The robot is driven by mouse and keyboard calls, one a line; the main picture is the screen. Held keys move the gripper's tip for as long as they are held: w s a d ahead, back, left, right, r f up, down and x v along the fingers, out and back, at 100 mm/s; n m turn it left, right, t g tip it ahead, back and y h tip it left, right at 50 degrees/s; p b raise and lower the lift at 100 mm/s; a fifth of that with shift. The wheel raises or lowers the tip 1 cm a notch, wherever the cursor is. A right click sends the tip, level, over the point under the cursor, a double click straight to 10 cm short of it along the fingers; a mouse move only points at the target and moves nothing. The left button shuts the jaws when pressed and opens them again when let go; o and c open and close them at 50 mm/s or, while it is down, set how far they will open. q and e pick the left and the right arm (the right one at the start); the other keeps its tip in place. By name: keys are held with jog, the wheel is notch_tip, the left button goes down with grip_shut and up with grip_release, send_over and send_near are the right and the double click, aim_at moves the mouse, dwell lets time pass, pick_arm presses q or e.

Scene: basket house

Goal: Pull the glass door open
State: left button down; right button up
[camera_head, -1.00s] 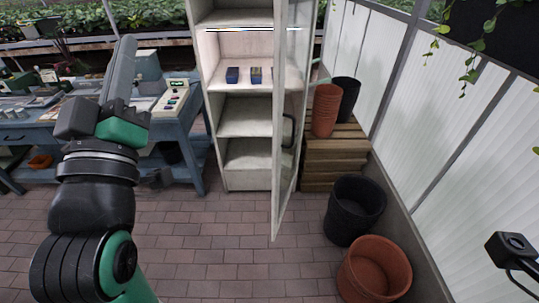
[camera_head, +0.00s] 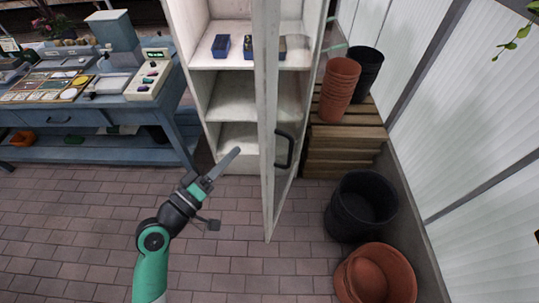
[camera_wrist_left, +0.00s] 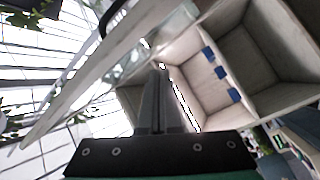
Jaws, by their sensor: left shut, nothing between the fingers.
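The glass door (camera_head: 268,130) of the white cabinet (camera_head: 206,140) stands ajar, swung out toward me, with its edge facing the head view. Its dark handle (camera_head: 285,150) is on the right face of the door. My left gripper (camera_head: 232,156) is shut and empty, left of the door's edge, in front of the cabinet's lower shelves. In the left wrist view the shut fingers (camera_wrist_left: 160,78) point at the gap between the door (camera_wrist_left: 100,75) and the cabinet (camera_wrist_left: 235,50). I cannot tell whether they touch the door. My right gripper is not in view.
Small blue boxes (camera_head: 221,46) stand on a cabinet shelf. A blue workbench (camera_head: 95,117) is at left. Wooden crates (camera_head: 345,150), terracotta pots (camera_head: 338,82) and a black pot (camera_head: 360,207) are right of the door. The brick floor before the cabinet is clear.

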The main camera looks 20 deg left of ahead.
pick_arm(q)
jog(key=s+a+f+n+y, duration=0.1)
jog(key=s+f+n, duration=0.25)
jog(key=f, duration=0.25)
jog(key=s+a+f+n, duration=0.1)
jog(key=s+f+n, duration=0.1)
jog(key=f+n, duration=0.35)
jog(key=w+d+f+m, duration=0.1)
jog(key=w+d, duration=0.6)
jog(key=w, duration=0.2)
jog(key=shift+m+g+b, duration=0.3)
jog(key=shift+g+b, duration=0.1)
jog(key=shift+b, duration=0.05)
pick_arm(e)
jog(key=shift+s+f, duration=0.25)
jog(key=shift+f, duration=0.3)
pick_arm(q)
jog(key=shift+w+f, duration=0.1)
